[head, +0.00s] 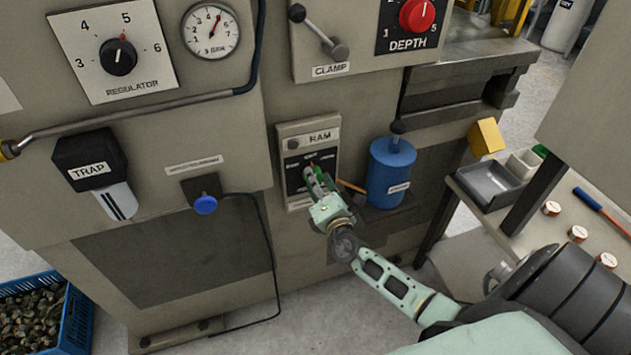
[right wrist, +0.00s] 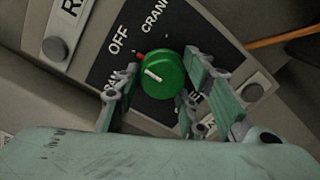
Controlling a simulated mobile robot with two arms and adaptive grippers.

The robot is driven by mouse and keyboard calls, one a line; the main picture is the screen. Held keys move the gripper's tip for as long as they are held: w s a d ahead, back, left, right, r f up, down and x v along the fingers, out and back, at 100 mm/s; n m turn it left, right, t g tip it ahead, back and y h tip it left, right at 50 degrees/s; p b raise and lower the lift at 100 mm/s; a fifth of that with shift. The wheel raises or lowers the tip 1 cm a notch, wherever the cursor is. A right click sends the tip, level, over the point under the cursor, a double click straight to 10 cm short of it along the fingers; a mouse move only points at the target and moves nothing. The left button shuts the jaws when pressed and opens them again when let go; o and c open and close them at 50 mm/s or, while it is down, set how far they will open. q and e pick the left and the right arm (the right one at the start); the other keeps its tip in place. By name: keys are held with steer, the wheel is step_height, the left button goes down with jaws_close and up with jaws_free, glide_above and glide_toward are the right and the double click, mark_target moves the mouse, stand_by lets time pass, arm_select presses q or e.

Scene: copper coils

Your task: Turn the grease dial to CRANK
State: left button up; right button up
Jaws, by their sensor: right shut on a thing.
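The grease dial is a round green knob (right wrist: 168,76) on a black plate (right wrist: 100,75) in the right wrist view. A short white line marks its face. A small red tip shows at its upper-left edge, on the side of the OFF label (right wrist: 118,40). The CRANK label (right wrist: 155,17) is above the knob. Other labels are partly hidden by the fingers. My right gripper (right wrist: 160,82) has a finger on each side of the knob and is shut on it. In the head view my right gripper (head: 319,186) reaches the plate below the RAM sign (head: 320,138). My left gripper is out of view.
A blue canister (head: 390,175) stands just right of the dial panel. The CLAMP lever (head: 325,38) and red DEPTH knob (head: 417,14) are above. A blue knob (head: 205,204) with a hanging cable is to the left. A tray (head: 490,185) and copper coils (head: 577,234) are at right.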

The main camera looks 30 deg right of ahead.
steer(key=shift+d+r+m+b, duration=0.1)
steer(key=shift+r+m+b, duration=0.05)
steer(key=shift+m+b, duration=1.55)
steer(key=shift+d+r+m+b, duration=0.15)
steer(key=shift+m+b, duration=1)
steer(key=shift+m, duration=1)
steer(key=shift+d+r+m+b, duration=0.1)
steer(key=shift+r+m+b, duration=0.05)
steer(key=shift+m+b, duration=1.55)
steer(key=shift+m+p, duration=0.3)
steer(key=shift+m, duration=0.25)
steer(key=o, duration=0.9)
steer(key=shift+o, duration=0.9)
steer(key=shift+f, duration=0.15)
steer(key=shift+f, duration=0.1)
steer(key=v, duration=1.2)
